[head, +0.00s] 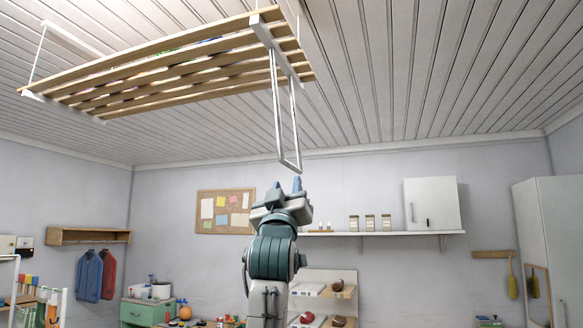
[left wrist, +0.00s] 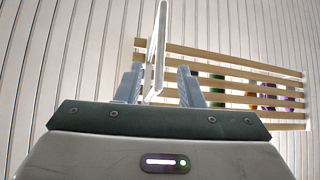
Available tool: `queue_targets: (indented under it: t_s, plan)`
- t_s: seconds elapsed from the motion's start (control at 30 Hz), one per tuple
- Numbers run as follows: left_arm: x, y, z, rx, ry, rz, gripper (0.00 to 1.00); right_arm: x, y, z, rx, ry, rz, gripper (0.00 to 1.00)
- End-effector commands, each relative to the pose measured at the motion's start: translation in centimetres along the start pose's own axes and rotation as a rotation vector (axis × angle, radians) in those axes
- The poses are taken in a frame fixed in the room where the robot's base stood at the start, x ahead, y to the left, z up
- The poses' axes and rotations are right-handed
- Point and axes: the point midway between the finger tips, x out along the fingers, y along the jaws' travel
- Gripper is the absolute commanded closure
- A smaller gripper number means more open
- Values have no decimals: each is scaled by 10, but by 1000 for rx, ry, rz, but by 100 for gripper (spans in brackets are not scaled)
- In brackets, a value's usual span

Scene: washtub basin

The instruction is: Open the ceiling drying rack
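The ceiling drying rack (head: 180,65) hangs under the ceiling at the upper left of the head view, its wooden slats joined by white end bars. A long white pull handle (head: 297,130), a narrow loop, hangs from its right end. My left gripper (head: 286,184) points up just below the handle's bottom bar. In the left wrist view the gripper (left wrist: 159,86) is open, and the handle (left wrist: 158,45) appears between its fingers with gaps on both sides. The rack's slats (left wrist: 225,60) lie beyond it. My right gripper is in neither view.
Coloured items (left wrist: 265,92) show through the slats. A wall shelf (head: 380,234) with jars and a white cabinet (head: 432,204) is on the back wall, right of my arm. A corkboard (head: 225,211) hangs to the left. The air around the handle looks clear.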

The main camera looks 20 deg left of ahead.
Motion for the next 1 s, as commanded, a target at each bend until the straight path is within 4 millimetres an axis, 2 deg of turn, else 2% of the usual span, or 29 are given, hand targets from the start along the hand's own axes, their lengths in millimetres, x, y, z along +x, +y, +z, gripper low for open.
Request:
queue_targets:
  t_s: [0.03, 0.2, 0.43, 0.6, 0.93, 1.0]
  plan:
    - [12, 1, -3, 2, -3, -1, 66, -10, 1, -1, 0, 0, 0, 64]
    - [47, 1, -5, 3, -3, -1, 66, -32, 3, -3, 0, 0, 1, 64]
    - [82, 0, -3, 3, -3, -1, 66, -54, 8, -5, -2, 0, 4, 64]
    - [94, 0, 0, 2, -4, -1, 66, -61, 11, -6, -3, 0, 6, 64]
    - [96, 0, 1, 1, -2, -1, 66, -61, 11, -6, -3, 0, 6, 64]
    - [96, 0, 1, 1, -3, -1, 77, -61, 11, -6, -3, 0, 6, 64]
